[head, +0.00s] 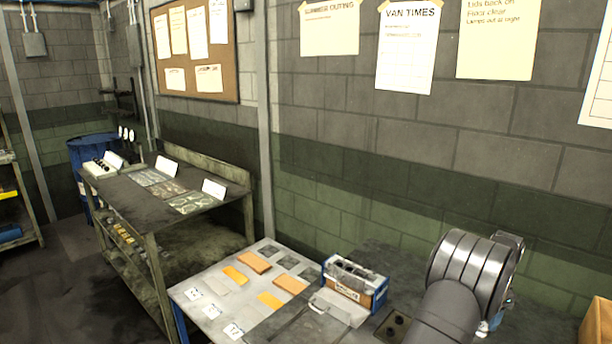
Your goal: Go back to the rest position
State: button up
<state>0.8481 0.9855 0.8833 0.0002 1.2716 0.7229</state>
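My arm shows at the lower right of the head view as a thick grey link and a rounded joint. My gripper is not visible; the arm's own links may hide it, so I cannot see its fingers or whether it holds anything. A light grey board (205,311) lies on the bench left of the arm. On it are orange blocks (254,262), dark grey squares and small white number cards. A blue-and-grey box (356,284) with an open top stands between the board and my arm.
A dark workbench (140,196) with flat panels and white cards stands at the left, with a blue drum (88,150) behind it. A small dark block with holes (395,325) sits beside my arm. A cardboard box (598,322) is at the right edge. A block wall runs behind.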

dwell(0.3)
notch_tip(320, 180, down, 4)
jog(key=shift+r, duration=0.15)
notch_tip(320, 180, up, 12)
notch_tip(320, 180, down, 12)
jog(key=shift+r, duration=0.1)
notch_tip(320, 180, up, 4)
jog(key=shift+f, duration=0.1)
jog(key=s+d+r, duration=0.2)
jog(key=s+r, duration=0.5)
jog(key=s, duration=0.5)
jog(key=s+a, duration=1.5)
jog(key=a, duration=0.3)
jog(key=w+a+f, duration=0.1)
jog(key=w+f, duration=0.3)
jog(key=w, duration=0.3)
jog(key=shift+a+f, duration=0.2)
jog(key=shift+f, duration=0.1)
